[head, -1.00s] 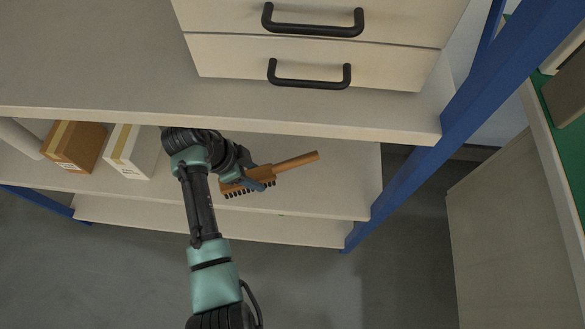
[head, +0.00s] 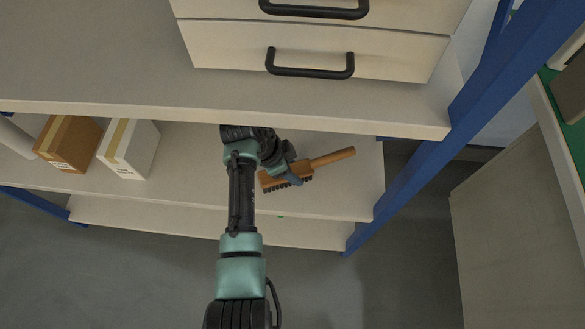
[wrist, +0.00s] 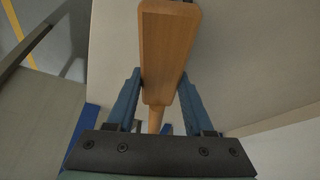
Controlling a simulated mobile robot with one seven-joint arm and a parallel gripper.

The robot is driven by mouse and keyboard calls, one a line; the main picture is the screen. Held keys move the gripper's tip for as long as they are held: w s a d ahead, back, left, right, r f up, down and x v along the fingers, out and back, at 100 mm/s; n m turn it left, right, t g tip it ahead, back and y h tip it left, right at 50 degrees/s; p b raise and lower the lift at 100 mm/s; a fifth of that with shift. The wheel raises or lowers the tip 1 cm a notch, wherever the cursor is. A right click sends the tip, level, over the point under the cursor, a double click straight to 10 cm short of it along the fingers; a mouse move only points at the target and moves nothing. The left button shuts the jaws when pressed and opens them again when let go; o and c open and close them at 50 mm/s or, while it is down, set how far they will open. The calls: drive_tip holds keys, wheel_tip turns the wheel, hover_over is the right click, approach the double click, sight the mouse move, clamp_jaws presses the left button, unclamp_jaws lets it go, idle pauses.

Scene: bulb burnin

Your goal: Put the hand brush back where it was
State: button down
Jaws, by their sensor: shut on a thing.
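The hand brush (head: 325,160) has an orange-brown wooden body and handle with dark bristles. In the head view it is over the right part of the shelf under the worktop, its handle pointing right and slightly up. My gripper (head: 292,178) is shut on the brush near its head. In the wrist view the brush (wrist: 168,50) runs between the two blue fingers of my gripper (wrist: 158,95), its wide block toward the top and its narrow handle below. Whether the bristles touch the shelf I cannot tell.
The shelf (head: 345,195) is clear around the brush. A brown box (head: 68,143) and a white box (head: 130,150) stand at its left. A blue post (head: 410,175) bounds it on the right. The worktop edge (head: 300,118) overhangs above, with drawers on top.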

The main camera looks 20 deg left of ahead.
drive_tip(key=shift+c, duration=1.4)
unclamp_jaws()
drive_tip(key=shift+f, duration=0.1)
drive_tip(key=v, duration=0.2)
drive_tip(key=p+v, duration=0.1)
drive_tip(key=v, duration=0.1)
drive_tip(key=p+v, duration=0.1)
drive_tip(key=v, duration=0.1)
drive_tip(key=shift+s+a+f, duration=0.1)
drive_tip(key=shift+s+a, duration=0.15)
drive_tip(key=shift+a, duration=0.05)
drive_tip(key=s+a, duration=0.4)
drive_tip(key=a, duration=0.1)
drive_tip(key=s+a+p, duration=0.1)
drive_tip(key=s+a, duration=0.2)
drive_tip(key=shift+a+f, duration=0.2)
drive_tip(key=shift+a, duration=0.05)
drive_tip(key=shift+w, duration=0.1)
